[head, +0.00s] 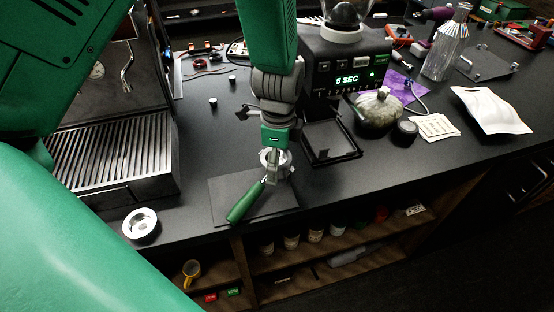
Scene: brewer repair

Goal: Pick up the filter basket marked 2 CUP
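A small round silver metal cup (140,224), which looks like a filter basket, stands on the counter's front edge at the left, below the steel grille. Any 2 CUP marking on it is too small to read. A portafilter with a green handle (245,202) and a silver head is at the middle, over a dark mat (225,187). My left gripper (275,160) points down at the portafilter's head, well to the right of the silver cup. Its fingertips are hard to make out against the metal, so its grip is unclear. My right gripper is out of view.
An espresso machine with a drip grille (110,152) stands at the left. A grinder (345,70) showing 5 SEC and a black tray (330,140) stand behind and right of my gripper. The right front counter is clear.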

